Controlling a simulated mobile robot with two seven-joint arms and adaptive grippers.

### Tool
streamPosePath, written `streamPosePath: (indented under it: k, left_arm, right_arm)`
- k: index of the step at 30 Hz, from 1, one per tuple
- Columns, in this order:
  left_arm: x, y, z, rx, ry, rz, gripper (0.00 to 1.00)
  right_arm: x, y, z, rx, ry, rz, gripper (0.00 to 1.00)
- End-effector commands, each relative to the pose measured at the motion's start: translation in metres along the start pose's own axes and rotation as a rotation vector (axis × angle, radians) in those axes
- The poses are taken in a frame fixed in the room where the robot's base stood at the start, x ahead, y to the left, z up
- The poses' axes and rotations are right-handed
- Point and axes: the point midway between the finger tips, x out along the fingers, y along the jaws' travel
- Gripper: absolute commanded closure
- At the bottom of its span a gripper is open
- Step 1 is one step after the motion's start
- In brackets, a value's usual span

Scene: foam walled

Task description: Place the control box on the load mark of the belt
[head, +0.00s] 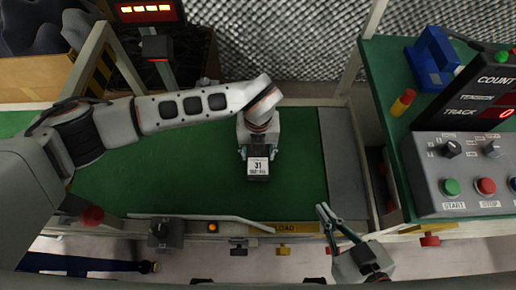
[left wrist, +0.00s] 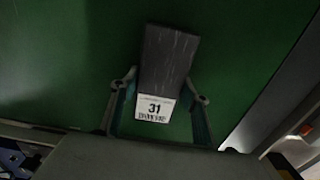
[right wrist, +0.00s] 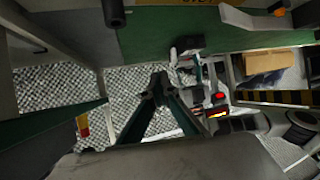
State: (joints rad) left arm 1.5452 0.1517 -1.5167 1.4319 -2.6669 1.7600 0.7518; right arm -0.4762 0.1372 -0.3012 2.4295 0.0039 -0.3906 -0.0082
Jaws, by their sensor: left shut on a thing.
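The control box, a dark block with a white label reading 31 (head: 258,167), hangs below my left gripper (head: 258,153) over the green belt (head: 190,185). In the left wrist view the control box (left wrist: 170,60) sits between the fingers of my left gripper (left wrist: 160,105), label end towards the palm. The left gripper is shut on it. Whether the box touches the belt is unclear. A yellow LOAD label (head: 285,227) is on the front rail, right of the box; no mark shows on the belt itself. My right gripper (head: 325,208) is shut and empty, in front of the rail.
A grey plate (head: 343,150) borders the belt's right end. A control panel (head: 465,175) with START and STOP buttons stands at right, with a blue object (head: 432,58) behind it. A red-lit display (head: 147,10) is at back left. The belt right of the box is clear.

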Motion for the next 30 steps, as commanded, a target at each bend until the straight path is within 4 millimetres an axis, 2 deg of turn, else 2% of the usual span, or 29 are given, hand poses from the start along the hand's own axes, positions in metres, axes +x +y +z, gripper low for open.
streamPosePath:
  k: [3, 8, 9, 11, 23, 26, 30]
  left_arm:
    - [-0.004, -0.001, 0.003, 0.001, -0.008, -0.001, 0.85]
    - [-0.002, 0.000, 0.002, 0.000, -0.007, 0.000, 0.85]
    - [-0.001, 0.000, 0.002, 0.000, -0.006, 0.000, 0.52]
    - [-0.001, 0.000, 0.002, 0.000, -0.006, 0.000, 0.38]
    - [-0.003, 0.000, 0.002, 0.001, -0.006, -0.001, 0.38]
    - [-0.018, 0.000, 0.004, 0.001, -0.013, 0.000, 0.38]
    - [-0.048, 0.000, 0.006, 0.001, -0.021, 0.000, 0.38]
  right_arm:
    - [0.002, 0.000, -0.009, 0.000, 0.017, 0.001, 1.00]
    - [0.002, 0.002, -0.009, -0.005, 0.019, 0.002, 1.00]
    - [0.002, 0.002, -0.008, -0.007, 0.016, 0.002, 1.00]
    - [0.002, 0.003, -0.006, -0.009, 0.012, 0.002, 1.00]
    - [-0.002, 0.002, 0.008, -0.014, -0.018, -0.002, 1.00]
    - [-0.003, 0.004, -0.004, -0.023, 0.001, 0.002, 1.00]
    - [-0.004, 0.012, -0.014, -0.051, 0.010, 0.017, 1.00]
